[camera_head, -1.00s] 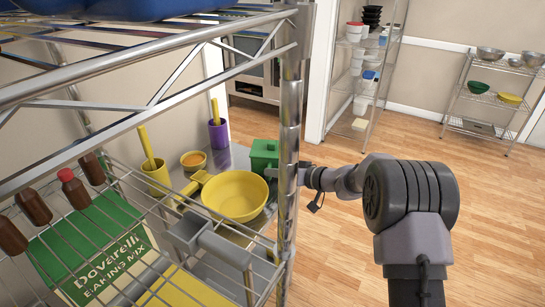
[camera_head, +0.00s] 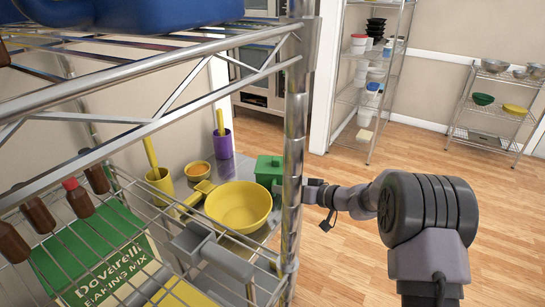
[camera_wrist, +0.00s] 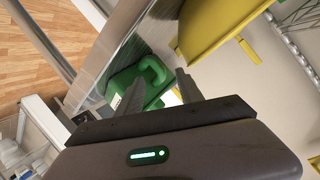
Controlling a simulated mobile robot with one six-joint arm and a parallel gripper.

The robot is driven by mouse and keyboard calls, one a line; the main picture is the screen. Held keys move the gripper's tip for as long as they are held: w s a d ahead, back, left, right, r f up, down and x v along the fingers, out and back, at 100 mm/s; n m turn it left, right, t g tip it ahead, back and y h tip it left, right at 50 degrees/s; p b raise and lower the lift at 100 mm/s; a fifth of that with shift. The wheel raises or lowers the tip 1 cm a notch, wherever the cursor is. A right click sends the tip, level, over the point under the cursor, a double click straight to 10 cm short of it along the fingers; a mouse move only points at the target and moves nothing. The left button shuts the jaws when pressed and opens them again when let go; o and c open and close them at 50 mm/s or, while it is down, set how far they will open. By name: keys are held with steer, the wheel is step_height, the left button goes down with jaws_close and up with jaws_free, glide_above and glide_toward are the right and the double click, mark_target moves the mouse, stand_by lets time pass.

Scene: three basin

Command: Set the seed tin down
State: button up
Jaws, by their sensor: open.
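The green tin (camera_head: 268,172), which I take as the seed tin, stands upright on a steel surface beside the yellow bowl (camera_head: 238,207). My gripper (camera_wrist: 157,84) is open. In the wrist view the green tin (camera_wrist: 124,82) shows beyond and between the two fingers, with its looped handle visible. In the head view the rack post hides the fingertips, and the visible part of my gripper is to the right of the tin. I cannot tell how wide the gap between fingers and tin is.
A purple cup (camera_head: 222,143), an orange-filled bowl (camera_head: 197,170) and a yellow cup (camera_head: 160,180) stand behind the yellow bowl. Open wooden floor (camera_head: 360,240) lies to the right.

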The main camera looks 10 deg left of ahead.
steer(key=p+v, duration=0.2)
steer(key=v, duration=0.7)
steer(key=s+d+r+m+g+h, duration=0.1)
steer(key=s+r+m+g+h, duration=0.1)
steer(key=s+r, duration=0.65)
steer(key=s+d+r+m+g+h, duration=0.15)
steer(key=s+r, duration=0.35)
steer(key=s, duration=0.7)
steer(key=s+d+m+t+h, duration=0.1)
steer(key=s+d+m+h, duration=0.2)
steer(key=s, duration=0.5)
steer(key=s+d+m+t+h, duration=0.2)
steer(key=s+d+m+h, duration=0.2)
steer(key=s+d, duration=0.2)
steer(key=shift+s+f, duration=0.3)
steer(key=shift+s, duration=0.65)
